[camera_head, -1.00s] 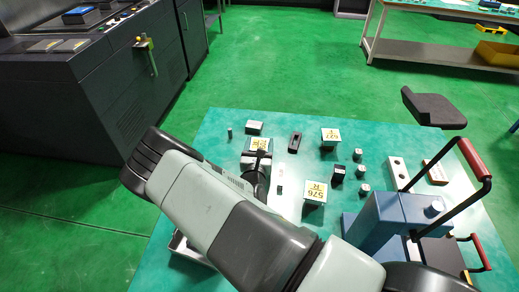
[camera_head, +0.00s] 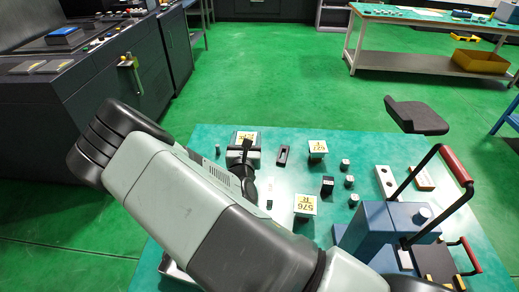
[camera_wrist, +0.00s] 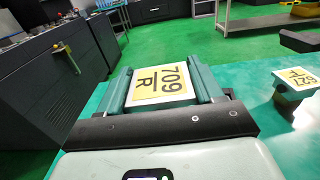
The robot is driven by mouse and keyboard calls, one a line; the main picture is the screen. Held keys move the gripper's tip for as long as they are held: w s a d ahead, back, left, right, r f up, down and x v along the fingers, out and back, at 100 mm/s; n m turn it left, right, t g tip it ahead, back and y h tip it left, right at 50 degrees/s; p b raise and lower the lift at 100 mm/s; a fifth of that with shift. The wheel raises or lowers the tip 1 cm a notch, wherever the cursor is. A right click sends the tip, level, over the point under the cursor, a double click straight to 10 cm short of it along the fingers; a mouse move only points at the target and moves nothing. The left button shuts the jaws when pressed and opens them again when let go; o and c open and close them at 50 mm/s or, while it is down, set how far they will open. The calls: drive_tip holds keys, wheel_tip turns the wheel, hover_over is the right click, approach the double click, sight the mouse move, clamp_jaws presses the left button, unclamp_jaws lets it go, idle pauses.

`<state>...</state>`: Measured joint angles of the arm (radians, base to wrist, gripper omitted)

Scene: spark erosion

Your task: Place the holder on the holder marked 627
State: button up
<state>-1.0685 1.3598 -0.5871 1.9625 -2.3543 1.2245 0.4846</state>
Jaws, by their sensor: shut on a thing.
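My gripper (camera_wrist: 163,88) is shut on a holder (camera_wrist: 160,81) with a yellow label reading 709 R. In the head view the held holder (camera_head: 246,137) shows above the table's far left part, its label facing up. The holder marked 627 (camera_head: 317,147) stands on the green table to the right of my gripper, with a yellow label on its pale square top. It also shows at the right edge of the wrist view (camera_wrist: 297,80), apart from my gripper. My wrist and arm hide the near left part of the table.
A holder marked 576 (camera_head: 305,206) stands nearer. A black slotted piece (camera_head: 283,155) lies between my gripper and the 627 holder. A black block (camera_head: 327,186) and several small cylinders stand right. A blue device (camera_head: 380,232) with a red-handled lever stands near right.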

drive_tip(key=shift+r, duration=0.4)
drive_tip(key=w+d+r+m+g+h, duration=0.2)
drive_tip(key=w+d+r+m+h, duration=0.3)
drive_tip(key=d, duration=0.7)
drive_tip(key=w+d+r+m+g+h, duration=0.2)
drive_tip(key=w+d+m+g+h, duration=0.15)
drive_tip(key=d+h, duration=0.6)
drive_tip(key=y, duration=0.1)
hover_over(318, 146)
wheel_tip(318, 146, down, 6)
drive_tip(key=shift+m, duration=0.35)
drive_tip(key=shift+f, duration=2.1)
drive_tip(key=shift+f, duration=0.2)
drive_tip(key=o, duration=1.3)
